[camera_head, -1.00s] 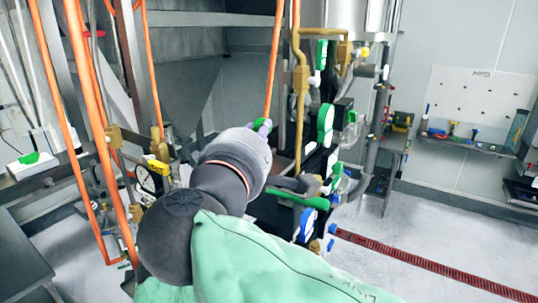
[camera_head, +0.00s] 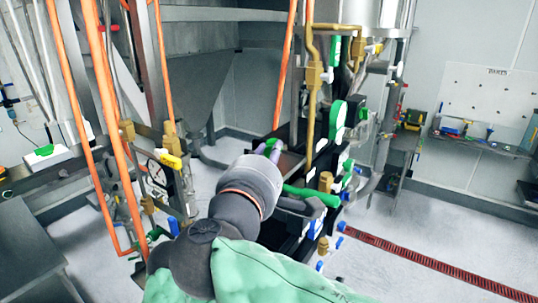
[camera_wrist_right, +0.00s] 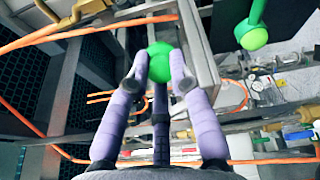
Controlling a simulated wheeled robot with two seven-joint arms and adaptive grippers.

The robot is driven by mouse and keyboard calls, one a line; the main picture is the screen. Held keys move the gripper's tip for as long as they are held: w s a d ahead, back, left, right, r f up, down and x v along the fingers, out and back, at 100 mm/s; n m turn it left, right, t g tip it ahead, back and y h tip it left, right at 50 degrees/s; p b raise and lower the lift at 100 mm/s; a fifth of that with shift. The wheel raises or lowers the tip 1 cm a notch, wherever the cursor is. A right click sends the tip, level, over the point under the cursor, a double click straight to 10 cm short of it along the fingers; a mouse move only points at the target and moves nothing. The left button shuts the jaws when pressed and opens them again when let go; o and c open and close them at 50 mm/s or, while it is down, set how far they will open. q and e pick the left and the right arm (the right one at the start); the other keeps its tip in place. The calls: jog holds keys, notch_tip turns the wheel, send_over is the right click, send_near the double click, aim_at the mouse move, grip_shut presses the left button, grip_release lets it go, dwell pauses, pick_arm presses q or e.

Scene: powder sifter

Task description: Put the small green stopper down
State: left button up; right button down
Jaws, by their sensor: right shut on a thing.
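The small green stopper (camera_wrist_right: 159,61) is held between the purple fingertips of my right gripper (camera_wrist_right: 157,76) in the right wrist view. Its lower part is hidden by the fingers. In the head view my right gripper (camera_head: 272,149) is mostly hidden behind its own wrist, with a bit of green at the fingertips, beside a grey metal ledge. In the wrist view a grey metal box edge (camera_wrist_right: 200,60) lies close to the right of the stopper; I cannot tell whether they touch. My left gripper is not in view.
A green-handled lever (camera_head: 312,195) is to the right of my wrist. Orange pipes (camera_head: 95,70) and a brass-fitted gauge (camera_head: 157,172) stand left. A wall shelf (camera_head: 480,144) with small parts is at the right. Grey floor (camera_head: 400,215) is open at the right.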

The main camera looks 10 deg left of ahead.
jog(key=shift+f, duration=0.25)
jog(key=shift+a+f+b, duration=0.1)
jog(key=shift+f+b, duration=0.15)
jog(key=shift+b, duration=0.15)
jog(key=c, duration=1.4)
grip_release()
jog(key=shift+f, duration=0.2)
jog(key=shift+r+p, duration=0.45)
jog(key=shift+p, duration=0.2)
jog(key=s+b, duration=0.1)
jog(key=s, duration=0.7)
jog(key=s+r+b, duration=0.1)
jog(key=s, duration=0.3)
jog(key=shift+b, duration=0.3)
